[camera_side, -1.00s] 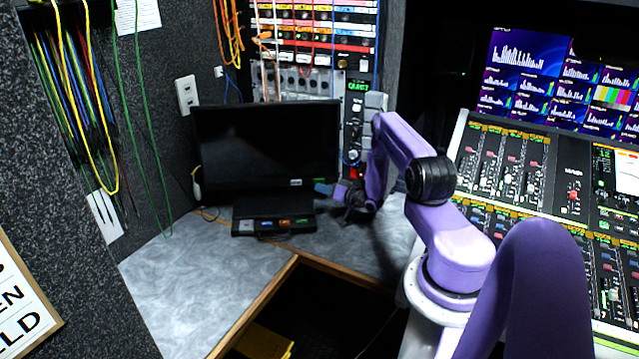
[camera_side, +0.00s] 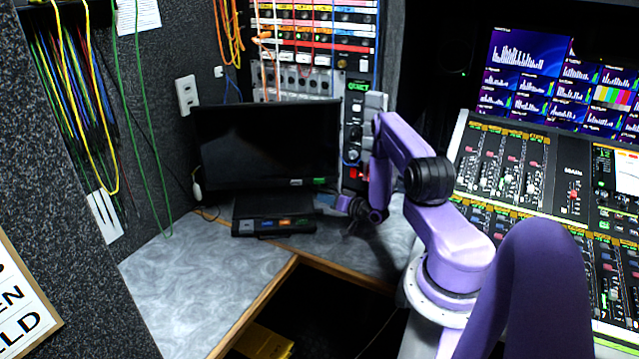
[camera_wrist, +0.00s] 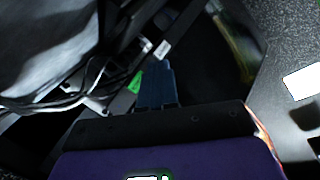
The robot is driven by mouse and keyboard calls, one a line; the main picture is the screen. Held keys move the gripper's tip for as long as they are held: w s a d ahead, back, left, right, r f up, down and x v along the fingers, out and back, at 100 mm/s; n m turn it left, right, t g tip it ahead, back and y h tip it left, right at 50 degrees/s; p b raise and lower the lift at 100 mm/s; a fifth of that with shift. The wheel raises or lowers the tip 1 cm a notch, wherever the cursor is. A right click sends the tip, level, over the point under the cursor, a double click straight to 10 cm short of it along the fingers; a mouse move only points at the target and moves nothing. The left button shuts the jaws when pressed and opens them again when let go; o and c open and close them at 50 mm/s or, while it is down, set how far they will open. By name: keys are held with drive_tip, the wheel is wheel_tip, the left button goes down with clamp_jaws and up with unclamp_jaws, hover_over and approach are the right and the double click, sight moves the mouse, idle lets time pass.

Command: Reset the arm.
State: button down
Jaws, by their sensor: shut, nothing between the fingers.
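My purple arm reaches from the right over the grey marbled desk. My gripper (camera_side: 328,203) is low, near the right end of the black button box (camera_side: 285,226) and in front of the monitor's lower right corner. In the wrist view my gripper (camera_wrist: 157,72) shows as blue fingers closed together, with nothing held. Whether the fingertips touch the box or the monitor cannot be told.
The black monitor (camera_side: 268,150) stands behind the button box. The desk (camera_side: 205,270) is clear at the front left. An equipment rack (camera_side: 312,45) with cables is behind, a mixing console (camera_side: 500,165) on the right. Cables (camera_wrist: 70,98) show in the wrist view.

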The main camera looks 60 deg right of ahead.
drive_tip(key=w+a+r+n+g+y, duration=0.2)
drive_tip(key=w+a+r+n, duration=0.1)
drive_tip(key=w+a, duration=0.3)
drive_tip(key=w+a+r+n+g+y, duration=0.2)
drive_tip(key=w+a+r+n, duration=0.15)
drive_tip(key=w+a, duration=0.2)
drive_tip(key=s+a+r+n+g, duration=0.1)
drive_tip(key=a+r+n+g, duration=0.2)
drive_tip(key=a, duration=0.7)
drive_tip(key=s+a+r+n+g, duration=0.1)
drive_tip(key=s+a+r+n, duration=0.15)
drive_tip(key=a+r, duration=0.45)
drive_tip(key=s+a+r+n+g, duration=0.3)
drive_tip(key=s+a, duration=0.5)
drive_tip(key=a, duration=0.3)
drive_tip(key=s+r+n+g, duration=0.2)
drive_tip(key=s+r+n, duration=0.1)
drive_tip(key=s, duration=1)
drive_tip(key=s+a+r+n+g, duration=0.1)
drive_tip(key=s+r+n+g, duration=0.2)
drive_tip(key=s, duration=1)
drive_tip(key=shift+s+r+n+h, duration=0.3)
drive_tip(key=shift+r+n+h, duration=0.15)
drive_tip(key=shift+r, duration=0.2)
